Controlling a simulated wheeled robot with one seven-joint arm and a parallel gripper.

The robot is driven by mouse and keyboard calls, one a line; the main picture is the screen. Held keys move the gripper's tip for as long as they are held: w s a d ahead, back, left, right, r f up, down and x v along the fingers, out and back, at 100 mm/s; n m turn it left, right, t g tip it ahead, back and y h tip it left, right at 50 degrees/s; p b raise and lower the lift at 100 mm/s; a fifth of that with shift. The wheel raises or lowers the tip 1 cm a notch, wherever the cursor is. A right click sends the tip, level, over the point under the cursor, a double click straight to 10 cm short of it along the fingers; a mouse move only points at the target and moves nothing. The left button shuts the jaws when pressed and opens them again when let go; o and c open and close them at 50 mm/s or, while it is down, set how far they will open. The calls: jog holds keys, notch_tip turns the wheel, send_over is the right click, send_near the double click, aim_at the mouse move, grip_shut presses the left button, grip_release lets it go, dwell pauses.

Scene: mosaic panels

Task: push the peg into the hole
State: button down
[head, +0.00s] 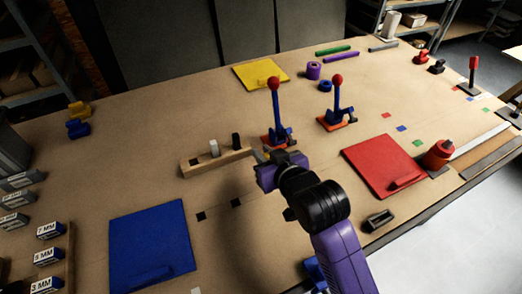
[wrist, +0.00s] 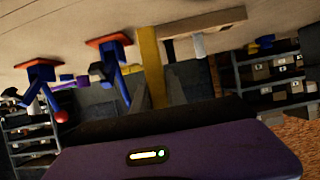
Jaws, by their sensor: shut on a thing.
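My gripper (head: 262,160) is just right of the right end of a wooden block (head: 190,167), pointing left. A long yellow bar (wrist: 152,70) sticks out from my gripper in the wrist view, and my gripper appears shut on it. I cannot tell if it is the peg. The block also shows in the wrist view (wrist: 225,18), close beside the bar's far end. A pale grey peg (head: 214,147) and a black peg (head: 236,140) stand upright in the block. The hole is not clearly visible.
Two blue toggle clamps with red knobs (head: 276,110) (head: 339,105) stand behind and right of my gripper. A red panel (head: 375,160) lies right, a blue panel (head: 140,235) front left, and a yellow panel (head: 262,72) at the back.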

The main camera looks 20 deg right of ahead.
jog(key=shift+f, duration=0.1)
jog(key=shift+f+b, duration=1.95)
jog(key=shift+f, duration=0.85)
jog(key=shift+p, duration=0.65)
jog(key=shift+f+b, duration=1.4)
jog(key=shift+f, duration=0.75)
jog(key=shift+s+f, duration=0.1)
jog(key=shift+f, duration=0.1)
